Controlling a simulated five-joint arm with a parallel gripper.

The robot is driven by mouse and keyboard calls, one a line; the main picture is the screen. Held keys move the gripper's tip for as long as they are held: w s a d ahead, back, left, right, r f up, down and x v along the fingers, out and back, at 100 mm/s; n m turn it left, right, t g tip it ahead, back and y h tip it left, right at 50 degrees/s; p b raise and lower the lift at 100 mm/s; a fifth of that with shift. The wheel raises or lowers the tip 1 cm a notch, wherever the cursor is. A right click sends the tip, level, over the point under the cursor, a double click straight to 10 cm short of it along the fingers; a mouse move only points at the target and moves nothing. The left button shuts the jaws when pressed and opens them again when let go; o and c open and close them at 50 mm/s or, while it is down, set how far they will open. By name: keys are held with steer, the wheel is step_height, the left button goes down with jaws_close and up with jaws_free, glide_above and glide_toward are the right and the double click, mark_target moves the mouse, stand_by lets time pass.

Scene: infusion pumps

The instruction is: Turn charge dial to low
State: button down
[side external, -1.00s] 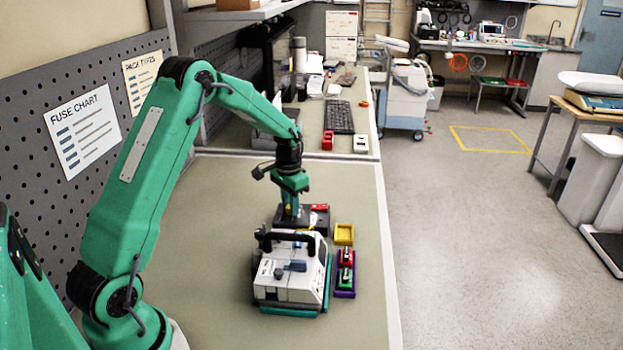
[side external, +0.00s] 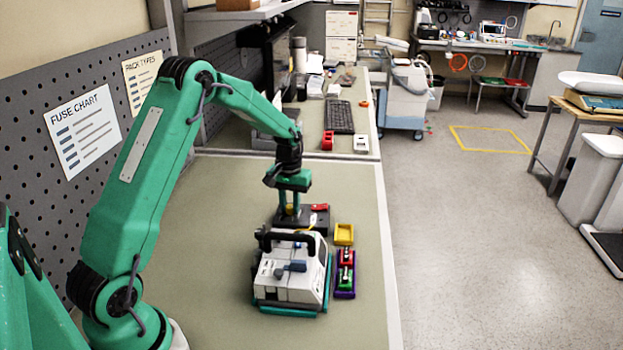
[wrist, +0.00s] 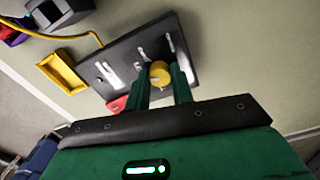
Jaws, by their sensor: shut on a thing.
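The charge dial is a round yellow knob (wrist: 159,74) on a dark charger box (wrist: 121,70) with white markings, in the wrist view. My gripper (wrist: 163,82) is shut on the dial, one green finger on each side. The dial's exact pointing direction is hard to read. In the side view the charger box (side external: 317,216) lies behind the white infusion pump (side external: 290,275), and my gripper (side external: 291,210) reaches down onto it. The pump hides part of the box there.
A yellow tray (side external: 344,234) and a purple tray (side external: 345,293) with red and green pieces stand right of the pump. A red piece (wrist: 118,104) sits at the box's edge. A yellow cable (wrist: 55,37) runs from the box. The bench front left is clear.

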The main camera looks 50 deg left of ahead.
mark_target(290, 206)
steer(key=c, duration=1.2)
jaws_free()
steer(key=shift+r, duration=0.1)
step_height(290, 206, up, 7)
steer(key=shift+r, duration=0.35)
steer(key=shift+r, duration=0.1)
